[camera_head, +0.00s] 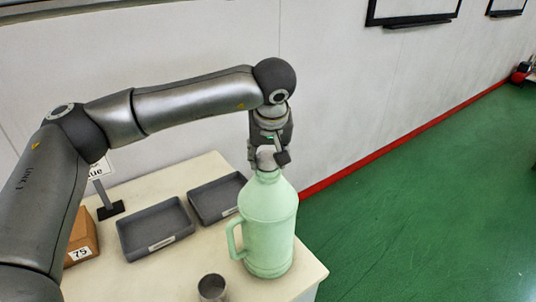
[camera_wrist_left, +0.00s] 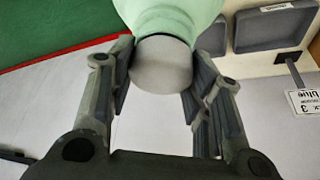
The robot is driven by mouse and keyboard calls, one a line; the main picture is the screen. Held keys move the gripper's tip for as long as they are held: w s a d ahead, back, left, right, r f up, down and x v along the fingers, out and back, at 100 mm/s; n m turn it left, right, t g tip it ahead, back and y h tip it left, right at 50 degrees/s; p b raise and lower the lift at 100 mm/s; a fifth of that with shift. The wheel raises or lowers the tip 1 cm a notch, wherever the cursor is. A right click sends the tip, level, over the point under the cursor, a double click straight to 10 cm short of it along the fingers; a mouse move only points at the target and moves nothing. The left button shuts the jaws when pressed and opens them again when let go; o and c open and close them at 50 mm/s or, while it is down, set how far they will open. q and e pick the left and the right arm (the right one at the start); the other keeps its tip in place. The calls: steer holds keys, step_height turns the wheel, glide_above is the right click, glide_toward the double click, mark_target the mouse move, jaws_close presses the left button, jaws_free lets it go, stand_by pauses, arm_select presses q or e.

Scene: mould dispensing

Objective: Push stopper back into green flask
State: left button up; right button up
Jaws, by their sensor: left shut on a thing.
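The green flask (camera_head: 267,225) is a pale green jug with a side handle, standing upright near the right end of the table. The light grey stopper (camera_head: 266,157) is at its mouth, partly hidden by my gripper. My left gripper (camera_head: 268,160) points down over the flask and is shut on the stopper. In the left wrist view the stopper (camera_wrist_left: 160,64) lies between the two fingers, against the neck of the flask (camera_wrist_left: 168,15). A thin dark line shows between stopper and neck; I cannot tell how deep the stopper sits. My right gripper is not in view.
Two grey trays stand on the table (camera_head: 185,262), one left of the flask (camera_head: 155,228) and one behind it (camera_head: 217,198). A small grey cup (camera_head: 212,288) is at the front. A cardboard box (camera_head: 82,238) and a sign (camera_head: 102,172) are at left. A wall is behind.

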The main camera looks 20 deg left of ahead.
arm_select(q)
steer(key=shift+f, duration=0.15)
steer(key=o, duration=0.9)
steer(key=shift+o, duration=0.5)
steer(key=o, duration=0.4)
steer(key=shift+r+p, duration=2)
steer(key=shift+r, duration=1.55)
